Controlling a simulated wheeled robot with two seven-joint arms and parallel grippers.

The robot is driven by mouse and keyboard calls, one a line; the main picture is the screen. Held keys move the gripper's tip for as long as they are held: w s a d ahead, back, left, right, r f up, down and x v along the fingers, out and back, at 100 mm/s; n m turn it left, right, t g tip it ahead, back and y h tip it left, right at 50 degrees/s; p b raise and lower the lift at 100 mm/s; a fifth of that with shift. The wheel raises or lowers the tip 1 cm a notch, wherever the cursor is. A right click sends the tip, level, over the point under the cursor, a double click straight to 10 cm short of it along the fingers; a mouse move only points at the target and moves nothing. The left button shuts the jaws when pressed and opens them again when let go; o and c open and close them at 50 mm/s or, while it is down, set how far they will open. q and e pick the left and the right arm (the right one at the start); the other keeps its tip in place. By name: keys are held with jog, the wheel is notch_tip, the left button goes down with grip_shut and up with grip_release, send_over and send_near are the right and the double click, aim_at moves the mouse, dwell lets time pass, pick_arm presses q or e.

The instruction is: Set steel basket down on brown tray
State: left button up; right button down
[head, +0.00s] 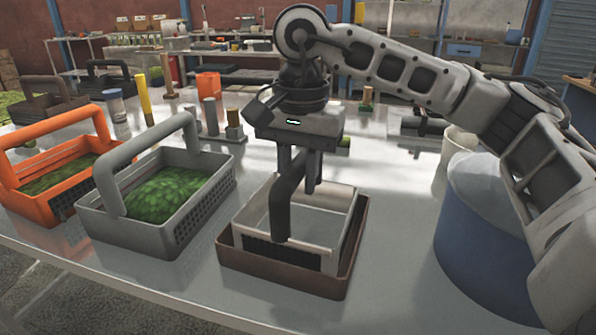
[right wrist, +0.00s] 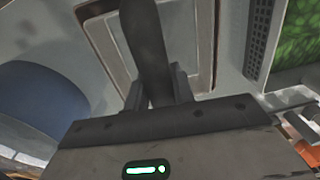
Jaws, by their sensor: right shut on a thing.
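The steel basket (head: 335,224), pale with a dark arched handle (head: 281,208), is upright within the rim of the brown tray (head: 283,279). It looks empty. I cannot tell whether its base touches the tray floor. My right gripper (head: 298,172) is above it, shut on the handle. In the right wrist view the gripper (right wrist: 158,90) has the dark handle (right wrist: 147,40) between its fingers, with the pale basket (right wrist: 193,45) beneath. My left gripper is not in view.
A grey basket (head: 185,240) of green leaves stands close left of the tray, with an orange basket (head: 38,208) beyond. A blue drum (head: 478,235) stands at the right. Table in front is clear.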

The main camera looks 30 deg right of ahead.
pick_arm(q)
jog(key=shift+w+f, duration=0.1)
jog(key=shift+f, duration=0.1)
pick_arm(e)
jog(key=shift+f, duration=0.2)
dwell(0.4)
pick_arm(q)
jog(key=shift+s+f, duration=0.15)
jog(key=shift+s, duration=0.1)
pick_arm(e)
jog(key=c, duration=1.1)
grip_release()
jog(key=shift+r, duration=0.25)
pick_arm(q)
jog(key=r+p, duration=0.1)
jog(key=p, duration=0.1)
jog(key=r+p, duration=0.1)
jog(key=p, duration=0.1)
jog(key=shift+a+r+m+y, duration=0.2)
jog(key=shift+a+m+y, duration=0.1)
pick_arm(e)
notch_tip(320, 180, up, 16)
jog(key=shift+s+f, duration=0.25)
jog(key=shift+s, duration=0.05)
